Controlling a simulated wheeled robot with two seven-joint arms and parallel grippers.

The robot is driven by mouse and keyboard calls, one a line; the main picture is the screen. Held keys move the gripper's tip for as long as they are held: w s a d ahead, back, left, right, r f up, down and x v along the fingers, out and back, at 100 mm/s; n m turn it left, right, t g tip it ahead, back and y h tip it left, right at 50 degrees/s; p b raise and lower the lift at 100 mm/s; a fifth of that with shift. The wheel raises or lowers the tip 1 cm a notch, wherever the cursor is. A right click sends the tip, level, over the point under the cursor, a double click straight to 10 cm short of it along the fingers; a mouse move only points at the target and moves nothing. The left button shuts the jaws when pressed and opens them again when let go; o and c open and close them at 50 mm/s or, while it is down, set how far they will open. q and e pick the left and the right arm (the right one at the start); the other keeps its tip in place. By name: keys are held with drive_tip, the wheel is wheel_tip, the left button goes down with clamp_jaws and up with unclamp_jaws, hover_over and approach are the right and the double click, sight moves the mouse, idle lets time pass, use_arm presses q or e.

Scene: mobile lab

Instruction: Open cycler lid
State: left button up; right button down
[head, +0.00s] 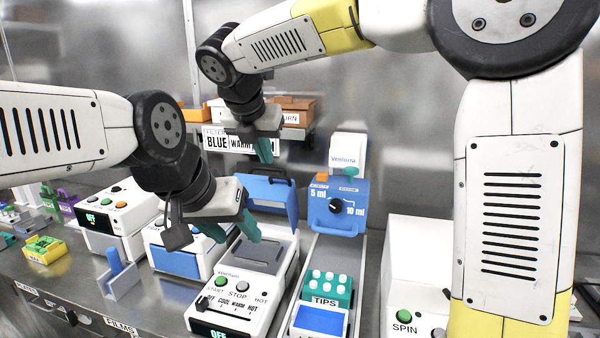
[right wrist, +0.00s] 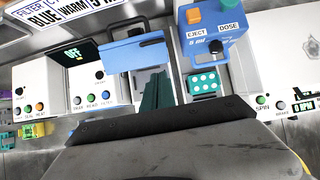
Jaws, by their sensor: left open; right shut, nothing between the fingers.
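A white unit (head: 232,304) with START and STOP buttons, a slider and a grey recessed top stands at the front centre in the head view. I take it to be the cycler. A blue lid (head: 283,197) with a dark handle stands raised at its back; the lid also shows in the right wrist view (right wrist: 135,52). My left gripper (head: 232,232) is open above the unit's top, its fingers apart and empty. My right gripper (head: 265,150) is shut and empty, above and behind the raised lid in the picture. No label naming the cycler is readable.
A blue 5/10 ml dispenser (head: 338,222) stands right of the lid, with a teal TIPS rack (head: 327,285) in front. A unit with a blue panel (head: 175,262) is left of the white unit. A SPIN unit (head: 405,290) is at right. A shelf (head: 290,133) hangs behind.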

drive_tip(key=x, duration=0.4)
drive_tip(key=w+x, duration=0.1)
drive_tip(key=x, duration=0.3)
drive_tip(key=r+x, duration=0.1)
drive_tip(key=x, duration=0.3)
drive_tip(key=shift+w+d+r, duration=0.1)
drive_tip(key=shift+w+d, duration=0.1)
drive_tip(key=shift+w, duration=0.75)
drive_tip(key=shift+g, duration=0.4)
drive_tip(key=w, duration=0.2)
drive_tip(key=w+d, duration=0.1)
drive_tip(key=w, duration=0.1)
drive_tip(key=w+r, duration=0.1)
drive_tip(key=w, duration=0.1)
drive_tip(key=shift+w+d+r, duration=0.1)
drive_tip(key=shift+w+d, duration=0.15)
drive_tip(key=shift+w, duration=0.15)
